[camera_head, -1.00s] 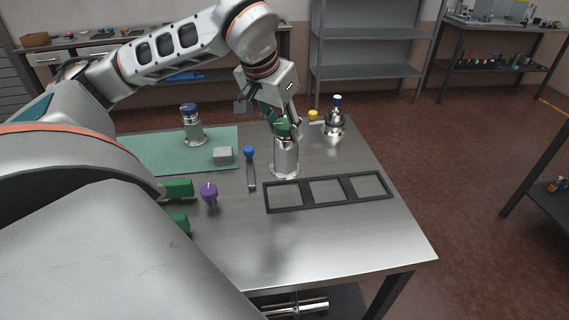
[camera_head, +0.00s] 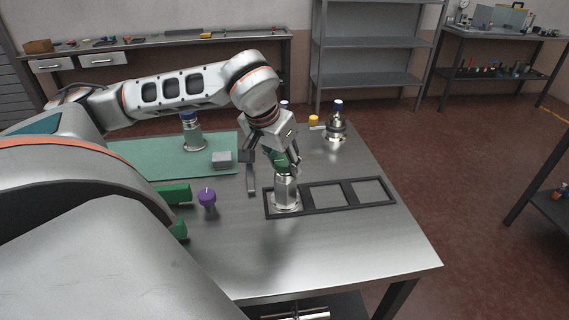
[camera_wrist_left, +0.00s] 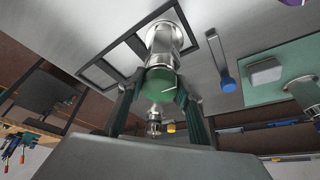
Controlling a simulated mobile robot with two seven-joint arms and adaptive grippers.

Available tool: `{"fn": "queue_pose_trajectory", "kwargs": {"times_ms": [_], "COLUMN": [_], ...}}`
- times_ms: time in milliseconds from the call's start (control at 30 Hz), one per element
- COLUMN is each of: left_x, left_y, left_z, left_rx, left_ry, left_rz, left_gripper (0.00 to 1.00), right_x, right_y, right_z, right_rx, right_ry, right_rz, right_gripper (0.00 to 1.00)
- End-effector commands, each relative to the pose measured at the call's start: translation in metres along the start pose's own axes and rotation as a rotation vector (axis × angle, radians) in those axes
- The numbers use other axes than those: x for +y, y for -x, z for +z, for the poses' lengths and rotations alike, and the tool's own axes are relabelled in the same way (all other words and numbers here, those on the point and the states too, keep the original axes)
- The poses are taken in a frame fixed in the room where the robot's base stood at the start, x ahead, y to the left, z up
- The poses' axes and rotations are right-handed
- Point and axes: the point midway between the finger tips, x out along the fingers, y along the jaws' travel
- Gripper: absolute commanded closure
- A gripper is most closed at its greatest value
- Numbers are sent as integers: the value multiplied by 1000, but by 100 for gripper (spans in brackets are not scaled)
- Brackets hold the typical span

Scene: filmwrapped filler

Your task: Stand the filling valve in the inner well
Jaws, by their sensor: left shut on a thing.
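The filling valve, a silver cylinder with a green top and a wide base (camera_head: 287,192), is upright at the left-hand well of the dark three-well rack (camera_head: 330,209). Its base appears within that well's outline; whether it touches the bottom I cannot tell. My left gripper (camera_head: 284,163) is shut on the green top from above. In the left wrist view, the green top (camera_wrist_left: 160,86) lies between the fingers, with the silver body beyond it and the rack (camera_wrist_left: 98,73) around and beside it. The other two wells are empty. My right gripper is not in view.
A purple-topped piece (camera_head: 208,198) and a grey block (camera_head: 222,159) stand left of the rack. A blue-capped silver piece (camera_head: 193,137) stands on the green mat (camera_head: 150,158). A blue-topped silver fitting (camera_head: 337,125) and a yellow item (camera_head: 313,120) are behind. The front right is clear.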

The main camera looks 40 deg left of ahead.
Motion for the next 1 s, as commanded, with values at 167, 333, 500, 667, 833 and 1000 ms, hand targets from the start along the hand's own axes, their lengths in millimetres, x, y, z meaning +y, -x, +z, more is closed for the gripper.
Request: {"fn": "queue_pose_trajectory", "kwargs": {"times_ms": [167, 333, 500, 667, 833, 1000], "left_x": [0, 0, 0, 0, 0, 0], "left_y": [-1, -2, -2, 2, 26, 62], "left_z": [-1, 1, 1, -1, -2, -3], "left_rx": [4, 0, 0, 1, 6, 7], "left_ry": [0, 0, 0, 0, 0, 0], "left_rz": [0, 0, 0, 0, 0, 1], "left_gripper": [100, 49, 49, 49, 49, 49], "right_x": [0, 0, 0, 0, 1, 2], "right_y": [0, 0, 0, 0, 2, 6], "right_z": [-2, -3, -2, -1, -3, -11], "right_rx": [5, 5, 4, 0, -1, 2], "right_ry": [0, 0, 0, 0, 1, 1], "right_rz": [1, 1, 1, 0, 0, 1], "right_gripper": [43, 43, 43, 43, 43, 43]}}
